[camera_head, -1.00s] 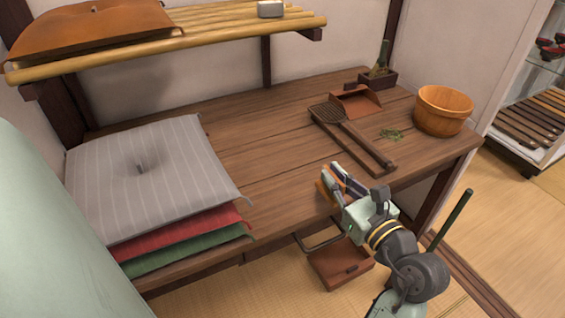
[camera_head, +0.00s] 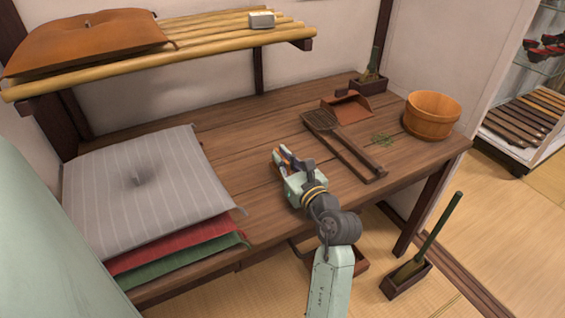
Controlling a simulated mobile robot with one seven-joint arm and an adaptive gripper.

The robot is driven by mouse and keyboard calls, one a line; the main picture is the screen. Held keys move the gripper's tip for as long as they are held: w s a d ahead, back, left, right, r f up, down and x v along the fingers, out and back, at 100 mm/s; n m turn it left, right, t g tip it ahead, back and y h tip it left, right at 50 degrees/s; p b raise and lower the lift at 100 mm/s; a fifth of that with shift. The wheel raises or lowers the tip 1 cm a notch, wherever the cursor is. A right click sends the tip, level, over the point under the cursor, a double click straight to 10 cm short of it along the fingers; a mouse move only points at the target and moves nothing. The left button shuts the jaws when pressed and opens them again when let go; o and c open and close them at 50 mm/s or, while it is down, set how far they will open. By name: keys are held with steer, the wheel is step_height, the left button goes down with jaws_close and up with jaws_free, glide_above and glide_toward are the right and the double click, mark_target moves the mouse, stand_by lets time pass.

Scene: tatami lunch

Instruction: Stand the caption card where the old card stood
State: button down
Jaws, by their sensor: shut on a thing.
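My gripper (camera_head: 281,155) is above the middle of the wooden table (camera_head: 240,120), left of the slatted wooden scoop. It is shut on a small orange-brown thing, of which only a sliver shows at the fingers. The fingers hide most of it, so I cannot tell whether it is the caption card. No caption card or old card can be clearly made out elsewhere in view.
Striped grey cushion (camera_head: 160,180) lies on red and green ones at left. A bamboo shelf (camera_head: 215,38) overhangs the back, bearing a small grey block (camera_head: 262,19).

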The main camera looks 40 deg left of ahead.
steer(key=shift+f, duration=0.75)
steer(key=shift+f, duration=0.1)
steer(key=c, duration=1.8)
jaws_free()
steer(key=shift+f, duration=0.1)
steer(key=shift+o, duration=0.2)
steer(key=shift+d+r, duration=0.1)
steer(key=shift+r, duration=0.1)
steer(key=b+v, duration=0.1)
steer(key=v, duration=0.9)
steer(key=shift+s+d+f+b, duration=0.1)
steer(key=shift+s+d+b, duration=0.05)
steer(key=shift+d+b, duration=0.2)
steer(key=shift+s+d, duration=0.25)
steer(key=shift+d, duration=0.2)
